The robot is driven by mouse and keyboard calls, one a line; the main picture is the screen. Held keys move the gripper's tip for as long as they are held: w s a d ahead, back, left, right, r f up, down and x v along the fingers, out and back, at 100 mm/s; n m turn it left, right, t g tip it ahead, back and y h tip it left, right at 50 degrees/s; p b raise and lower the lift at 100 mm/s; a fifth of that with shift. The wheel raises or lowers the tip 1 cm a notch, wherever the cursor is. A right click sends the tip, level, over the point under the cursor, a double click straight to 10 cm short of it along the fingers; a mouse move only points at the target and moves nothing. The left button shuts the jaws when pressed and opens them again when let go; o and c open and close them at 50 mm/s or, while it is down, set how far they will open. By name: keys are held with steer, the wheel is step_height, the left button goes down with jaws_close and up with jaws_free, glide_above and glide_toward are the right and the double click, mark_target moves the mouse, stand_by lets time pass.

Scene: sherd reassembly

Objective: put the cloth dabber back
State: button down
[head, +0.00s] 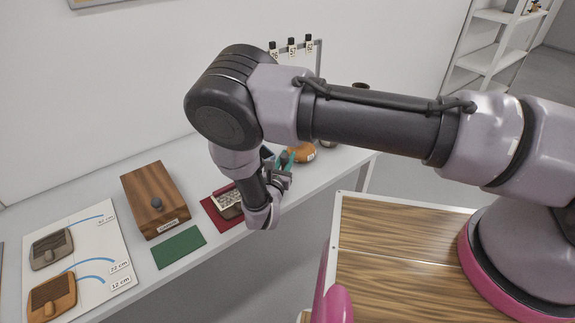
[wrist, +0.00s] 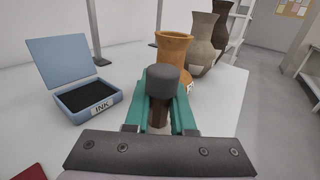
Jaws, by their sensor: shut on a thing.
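The cloth dabber (wrist: 162,82), with a dark grey rounded head and a brown handle below it, is in my gripper (wrist: 161,115). In the wrist view the teal fingers are shut on it from both sides, and it stands roughly upright with the head up. In the head view my gripper (head: 284,164) is over the far right part of the table, in front of an orange vase. The dabber cannot be made out there. The wrist view does not show clearly whether its lower end touches the table.
An open blue ink pad (wrist: 88,97) lies left of my gripper. An orange vase (wrist: 173,52) stands close behind the dabber, with grey-brown (wrist: 202,45) and dark (wrist: 222,25) vases beyond. A wooden box (head: 150,190), green mat (head: 180,247) and red mat (head: 214,218) lie leftward.

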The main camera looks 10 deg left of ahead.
steer(key=shift+f, duration=1.4)
steer(key=shift+f, duration=0.1)
steer(key=c, duration=0.8)
jaws_free()
steer(key=shift+o, duration=0.2)
steer(key=s, duration=0.8)
steer(key=s+a, duration=0.1)
steer(key=s, duration=0.3)
